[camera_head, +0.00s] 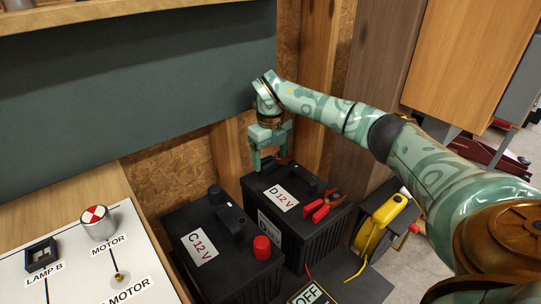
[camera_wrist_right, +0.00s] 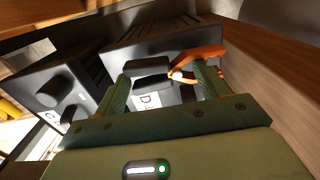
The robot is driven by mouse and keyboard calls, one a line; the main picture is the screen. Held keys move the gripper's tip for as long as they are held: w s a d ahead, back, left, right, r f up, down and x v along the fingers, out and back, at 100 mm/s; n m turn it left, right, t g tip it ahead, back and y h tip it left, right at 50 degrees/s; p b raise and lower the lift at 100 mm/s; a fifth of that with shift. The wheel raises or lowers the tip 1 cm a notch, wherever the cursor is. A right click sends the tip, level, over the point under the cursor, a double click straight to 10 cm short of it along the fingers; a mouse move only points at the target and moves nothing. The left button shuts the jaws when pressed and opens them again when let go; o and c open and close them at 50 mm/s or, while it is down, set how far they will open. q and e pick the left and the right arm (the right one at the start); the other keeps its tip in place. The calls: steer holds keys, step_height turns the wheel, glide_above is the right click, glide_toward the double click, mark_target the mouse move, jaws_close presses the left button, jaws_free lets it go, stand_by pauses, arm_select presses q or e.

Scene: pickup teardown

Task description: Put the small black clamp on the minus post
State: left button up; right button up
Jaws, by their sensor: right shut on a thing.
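My right gripper (camera_head: 270,158) points down over the back left corner of battery D (camera_head: 316,232), where its minus post would be. It is shut on a small dark thing that I take to be the black clamp, mostly hidden by the fingers in the head view. In the right wrist view the two fingers (camera_wrist_right: 163,88) stand apart with black shapes between them; I cannot tell clamp from post or handle there. Whether the clamp sits around the post or just above it is not clear. My left gripper is out of view.
A red clamp (camera_head: 323,207) sits at the front right of battery D, beside its black handle (camera_head: 304,179). Battery C (camera_head: 240,274) stands to the left with a red post cap (camera_head: 262,247). A switch panel (camera_head: 78,262) is at far left; a yellow cable reel (camera_head: 386,215) is right.

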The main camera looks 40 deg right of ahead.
steer(key=shift+f, duration=0.35)
